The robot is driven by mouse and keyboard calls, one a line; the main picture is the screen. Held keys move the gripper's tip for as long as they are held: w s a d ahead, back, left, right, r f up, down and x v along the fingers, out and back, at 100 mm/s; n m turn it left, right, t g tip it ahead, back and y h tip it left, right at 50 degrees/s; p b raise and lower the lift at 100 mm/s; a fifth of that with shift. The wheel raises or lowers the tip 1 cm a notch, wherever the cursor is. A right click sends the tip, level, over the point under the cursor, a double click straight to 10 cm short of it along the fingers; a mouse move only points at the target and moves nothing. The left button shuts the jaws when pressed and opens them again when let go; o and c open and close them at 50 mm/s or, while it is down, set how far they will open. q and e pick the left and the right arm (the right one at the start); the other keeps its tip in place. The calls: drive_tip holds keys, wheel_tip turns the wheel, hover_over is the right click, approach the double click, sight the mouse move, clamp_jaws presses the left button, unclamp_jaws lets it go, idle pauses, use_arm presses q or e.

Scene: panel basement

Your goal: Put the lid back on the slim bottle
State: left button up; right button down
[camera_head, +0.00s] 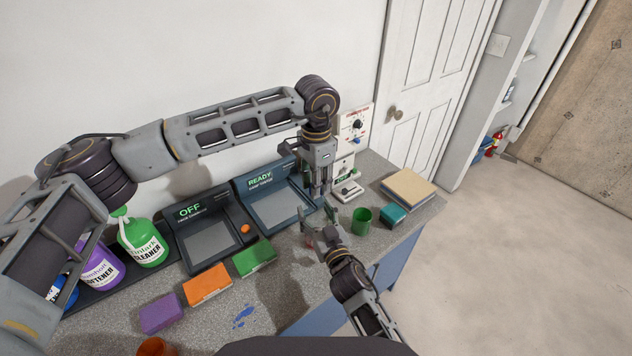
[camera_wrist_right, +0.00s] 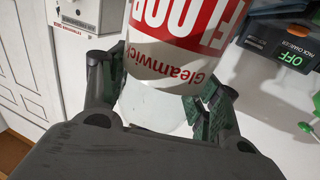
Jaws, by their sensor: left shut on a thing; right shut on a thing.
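The slim bottle (camera_wrist_right: 185,25) is white with a red label reading "FLOOR" and "Gleamwick". In the head view, my right gripper (camera_head: 322,234) is at the counter's front, and the bottle is largely hidden there. My left gripper (camera_head: 320,192) points down just above and behind the right one. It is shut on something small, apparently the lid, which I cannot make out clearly.
Green (camera_head: 255,258), orange (camera_head: 207,284) and purple (camera_head: 161,313) blocks lie left. The READY (camera_head: 278,207) and OFF (camera_head: 207,237) units stand behind.

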use_arm(q)
drive_tip(key=o, duration=0.6)
drive_tip(key=shift+r, duration=0.15)
drive_tip(key=shift+r, duration=2.1)
